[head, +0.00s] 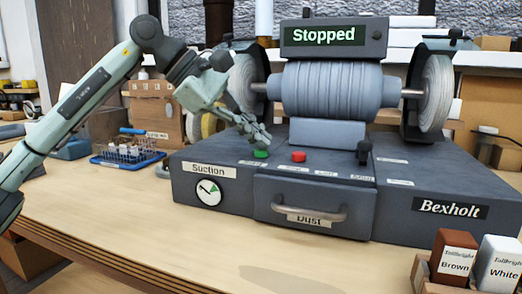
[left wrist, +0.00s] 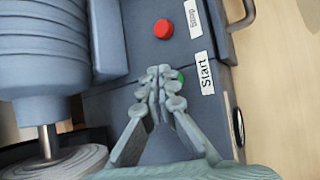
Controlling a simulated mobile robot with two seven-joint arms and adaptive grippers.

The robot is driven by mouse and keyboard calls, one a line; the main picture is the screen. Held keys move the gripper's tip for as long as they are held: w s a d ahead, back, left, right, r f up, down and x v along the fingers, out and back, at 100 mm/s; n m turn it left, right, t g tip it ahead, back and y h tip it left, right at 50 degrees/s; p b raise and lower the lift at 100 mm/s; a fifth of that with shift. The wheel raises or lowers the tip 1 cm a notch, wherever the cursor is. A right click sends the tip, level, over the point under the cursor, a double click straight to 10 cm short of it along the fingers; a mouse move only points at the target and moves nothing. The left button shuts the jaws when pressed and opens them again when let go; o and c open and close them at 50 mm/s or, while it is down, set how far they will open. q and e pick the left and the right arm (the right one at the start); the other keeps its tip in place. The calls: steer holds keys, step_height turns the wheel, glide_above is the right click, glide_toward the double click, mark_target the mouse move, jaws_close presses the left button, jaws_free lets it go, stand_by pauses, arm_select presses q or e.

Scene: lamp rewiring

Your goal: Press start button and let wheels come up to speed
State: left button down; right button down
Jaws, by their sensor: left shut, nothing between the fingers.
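The green start button (head: 261,154) is on the top of the grey polishing machine's base (head: 420,180), left of the red button (head: 298,157). My left gripper (head: 264,142) is shut and empty, with its fingertips right above the green button. In the left wrist view the fingertips (left wrist: 160,72) partly cover the green button (left wrist: 181,76), beside the "Start" label (left wrist: 205,73). I cannot tell whether they touch it. The display (head: 322,36) reads "Stopped". The left wheel (head: 243,82) is partly behind my gripper; the right wheel (head: 435,92) shows clearly. My right gripper is not in view.
A "Dust" drawer with a handle (head: 308,214) and a "Suction" gauge (head: 208,192) are on the machine's front. Brown (head: 453,258) and white (head: 497,264) compound bars stand at the front right. A blue basket (head: 128,150) is at left.

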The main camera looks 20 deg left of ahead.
mark_target(256, 150)
arm_select(q)
steer(key=shift+f, duration=0.3)
steer(key=shift+r, duration=0.1)
stand_by(0.4)
steer(key=shift+r+p, duration=0.6)
steer(key=shift+r, duration=0.2)
step_height(256, 150, up, 5)
steer(key=p, duration=0.4)
steer(key=shift+f, duration=0.1)
stand_by(0.6)
